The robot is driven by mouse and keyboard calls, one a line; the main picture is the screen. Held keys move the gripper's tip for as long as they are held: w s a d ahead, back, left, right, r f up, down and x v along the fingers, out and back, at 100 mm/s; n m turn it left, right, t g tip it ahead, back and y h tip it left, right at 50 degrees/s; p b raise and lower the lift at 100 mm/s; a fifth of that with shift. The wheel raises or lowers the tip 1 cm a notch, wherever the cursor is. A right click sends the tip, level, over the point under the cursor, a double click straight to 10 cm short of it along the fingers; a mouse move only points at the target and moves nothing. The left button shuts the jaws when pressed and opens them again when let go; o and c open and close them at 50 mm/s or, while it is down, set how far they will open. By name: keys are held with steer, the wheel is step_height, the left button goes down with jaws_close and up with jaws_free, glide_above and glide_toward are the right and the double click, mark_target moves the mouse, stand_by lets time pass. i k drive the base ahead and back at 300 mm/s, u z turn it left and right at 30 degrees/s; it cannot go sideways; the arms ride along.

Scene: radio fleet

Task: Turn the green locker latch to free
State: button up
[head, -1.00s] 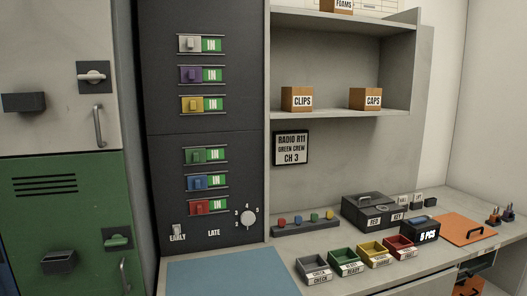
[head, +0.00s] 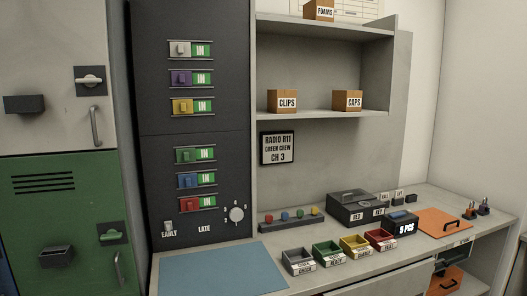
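The green locker (head: 80,205) stands at the left in the head view, with a white locker above it. A door handle (head: 118,268) is below the latch. A dark open box (head: 56,257) is fixed to the green door. The green door looks closed. My gripper does not show in this view.
The white locker (head: 55,60) has its own latch (head: 89,81). A dark switch panel (head: 150,135) stands right of the lockers. A worktop with a blue mat (head: 220,270), several small bins and an orange board (head: 445,222) runs along the right.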

mark_target(111, 235)
steer(key=u, duration=1.8)
